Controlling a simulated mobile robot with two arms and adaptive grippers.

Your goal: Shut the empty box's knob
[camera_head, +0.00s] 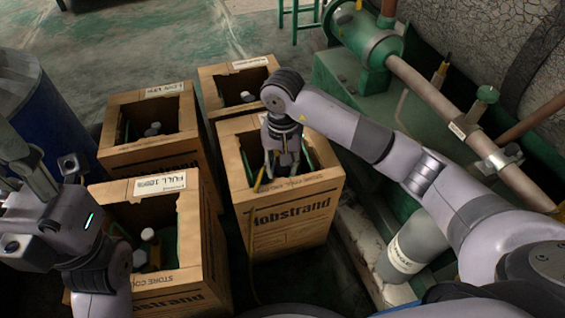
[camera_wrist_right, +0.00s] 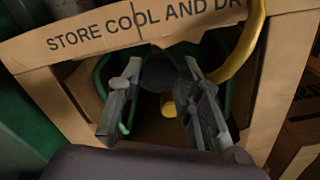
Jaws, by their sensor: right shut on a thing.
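My right gripper (camera_head: 282,168) reaches down into the open top of the cardboard box marked "Mobstrand" (camera_head: 290,222). In the right wrist view the fingers (camera_wrist_right: 162,76) stand on both sides of a dark round knob (camera_wrist_right: 159,70) and are shut on it. The knob sits in shadow inside the box, and most of what lies below it is hidden. I cannot read an "empty" label on this box. My left gripper (camera_head: 40,170) is at the left edge, away from this box; its fingers are too unclear to judge.
A box labelled "FULL" (camera_head: 160,185), a box labelled "LOW" (camera_head: 163,90) and another open box (camera_head: 238,72) stand close by. A yellow hose (camera_wrist_right: 246,42) runs over the rim near my right fingers. Green machinery with pipes (camera_head: 430,95) and a grey cylinder (camera_head: 412,250) stand at right.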

